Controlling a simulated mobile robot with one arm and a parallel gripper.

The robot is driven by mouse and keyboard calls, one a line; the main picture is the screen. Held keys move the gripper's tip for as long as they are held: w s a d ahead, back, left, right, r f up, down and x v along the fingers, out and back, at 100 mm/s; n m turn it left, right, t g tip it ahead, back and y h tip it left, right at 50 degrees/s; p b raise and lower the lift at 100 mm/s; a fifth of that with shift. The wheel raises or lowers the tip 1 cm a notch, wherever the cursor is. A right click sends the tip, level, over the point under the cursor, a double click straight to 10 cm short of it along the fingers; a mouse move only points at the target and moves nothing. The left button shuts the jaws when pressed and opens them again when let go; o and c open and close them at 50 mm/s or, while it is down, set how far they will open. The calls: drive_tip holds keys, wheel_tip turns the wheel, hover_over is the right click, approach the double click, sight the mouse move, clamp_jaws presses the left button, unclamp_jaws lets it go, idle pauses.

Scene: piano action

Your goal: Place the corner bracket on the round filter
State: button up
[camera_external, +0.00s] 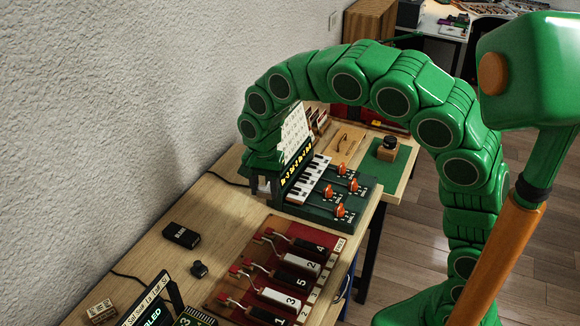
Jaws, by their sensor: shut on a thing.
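My gripper (262,187) points down at the left end of the dark green keyboard unit (322,212), close beside its upright panel. The gripper is small in view and partly hidden by the unit. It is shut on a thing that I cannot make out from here. I cannot pick out the corner bracket or the round filter with certainty.
The wooden bench (150,250) runs along the white wall. A red board (275,275) with numbered blocks lies in front of the keyboard unit. A black box (181,235) lies near the wall. A green mat (385,165) holds a dark knob-like item (388,148).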

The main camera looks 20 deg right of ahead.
drive_tip(key=w+d+m, duration=0.1)
drive_tip(key=w+d, duration=0.8)
drive_tip(key=d, duration=0.4)
drive_tip(key=w+d, duration=0.9)
drive_tip(key=d, duration=0.4)
drive_tip(key=w+d+m, duration=0.1)
drive_tip(key=w+d, duration=0.1)
drive_tip(key=d, duration=2.8)
hover_over(390, 141)
drive_tip(key=shift+a+f, duration=0.1)
drive_tip(key=shift+f, duration=8.95)
drive_tip(key=shift+f, duration=0.1)
